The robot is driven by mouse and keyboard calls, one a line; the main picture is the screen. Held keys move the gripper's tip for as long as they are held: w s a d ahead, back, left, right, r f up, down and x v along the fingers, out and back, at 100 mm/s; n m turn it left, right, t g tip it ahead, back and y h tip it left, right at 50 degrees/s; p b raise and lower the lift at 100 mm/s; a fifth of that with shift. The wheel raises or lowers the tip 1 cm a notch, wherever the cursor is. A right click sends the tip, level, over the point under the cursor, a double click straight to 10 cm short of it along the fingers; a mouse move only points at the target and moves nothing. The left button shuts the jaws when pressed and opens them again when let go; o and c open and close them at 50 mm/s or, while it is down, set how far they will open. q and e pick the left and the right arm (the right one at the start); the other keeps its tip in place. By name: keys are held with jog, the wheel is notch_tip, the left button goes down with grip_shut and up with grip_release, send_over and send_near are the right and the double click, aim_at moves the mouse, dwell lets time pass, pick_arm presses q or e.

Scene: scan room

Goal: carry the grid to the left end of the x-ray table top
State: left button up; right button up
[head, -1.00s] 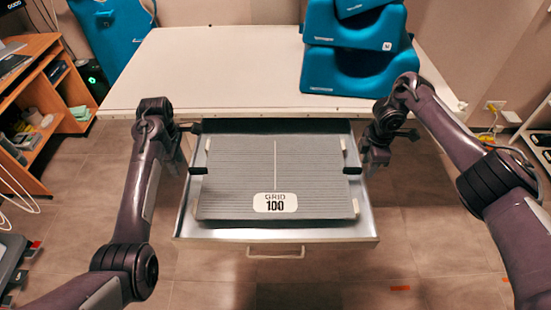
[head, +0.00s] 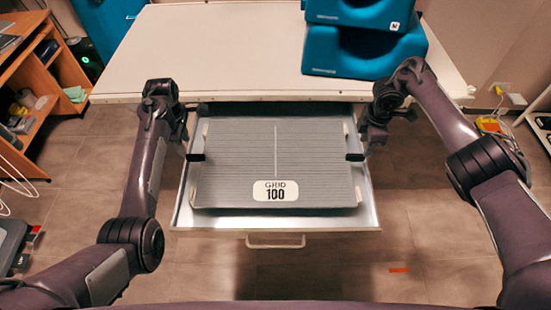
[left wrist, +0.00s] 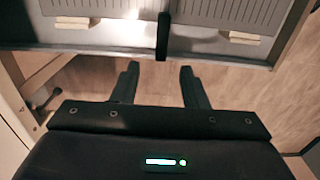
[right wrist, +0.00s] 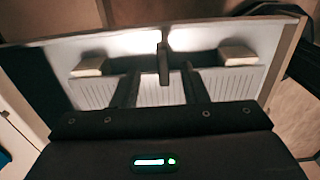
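The grid (head: 235,165), a flat grey ribbed plate labelled "GRID 100", lies in an open drawer (head: 330,220) under the x-ray table top (head: 215,50). It has a black handle at its left (head: 196,157) and right (head: 355,157) edges. My left gripper (left wrist: 160,68) is open; in the left wrist view the left handle (left wrist: 163,38) is just beyond its fingertips, apart from them. My right gripper (right wrist: 159,72) is open; in the right wrist view the right handle (right wrist: 163,62) shows between its fingertips, with contact unclear. Both grippers are partly hidden in the head view.
Blue cushions (head: 360,50) stand at the right of the table top; its left end is clear. The drawer walls and the table's front edge lie close to both grippers. A wooden shelf (head: 50,85) stands at the far left. A drawer pull (head: 275,241) sticks out in front.

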aim_at(189, 155)
pick_arm(q)
jog(key=shift+f, duration=2.8)
pick_arm(e)
jog(key=shift+s+f, duration=0.1)
jog(key=shift+f, duration=2.7)
pick_arm(q)
jog(key=shift+s+r, duration=0.1)
grip_shut()
pick_arm(e)
grip_shut()
jog(key=shift+r, duration=0.1)
